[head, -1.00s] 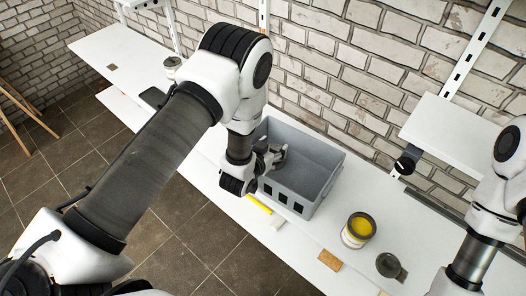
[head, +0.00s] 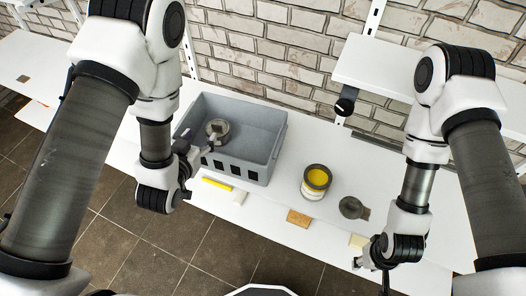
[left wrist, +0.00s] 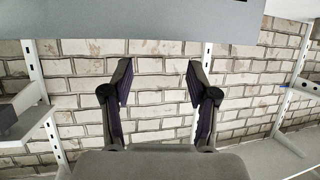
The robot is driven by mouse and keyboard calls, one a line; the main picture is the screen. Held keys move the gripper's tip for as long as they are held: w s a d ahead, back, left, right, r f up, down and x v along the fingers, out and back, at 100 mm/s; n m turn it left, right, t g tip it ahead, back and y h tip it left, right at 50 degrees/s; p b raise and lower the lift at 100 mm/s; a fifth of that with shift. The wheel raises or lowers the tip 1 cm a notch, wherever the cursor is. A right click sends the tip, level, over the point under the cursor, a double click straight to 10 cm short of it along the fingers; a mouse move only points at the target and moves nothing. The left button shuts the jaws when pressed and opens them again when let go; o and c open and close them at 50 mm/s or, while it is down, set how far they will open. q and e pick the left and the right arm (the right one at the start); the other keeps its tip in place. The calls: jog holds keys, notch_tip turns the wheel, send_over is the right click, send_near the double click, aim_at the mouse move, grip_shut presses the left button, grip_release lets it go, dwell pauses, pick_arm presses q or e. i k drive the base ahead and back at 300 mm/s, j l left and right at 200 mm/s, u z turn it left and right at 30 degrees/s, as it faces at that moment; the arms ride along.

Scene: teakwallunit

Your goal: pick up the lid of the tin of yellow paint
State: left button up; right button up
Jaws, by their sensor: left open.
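The tin of yellow paint (head: 316,182) stands open on the white bench, with yellow showing inside its rim. A dark grey round disc (head: 352,208), which looks like its lid, lies on the bench just right of the tin. My left gripper (head: 197,143) is at the front left of the grey crate, well left of the tin and disc. In the left wrist view its two fingers (left wrist: 160,85) are apart with nothing between them. My right gripper (head: 372,268) is low at the bench's front edge, below the disc; its fingers are too small and dark to read.
The grey crate (head: 262,172) stands left of the tin, with a round grey thing (head: 217,130) inside. A yellow strip (head: 216,184), a white block (head: 240,198), a tan block (head: 299,218) and a pale block (head: 358,241) lie along the front edge. A shelf (head: 385,68) juts out above, right.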

aim_at(351, 207)
jog(key=z, duration=0.9)
jog(key=k, duration=0.1)
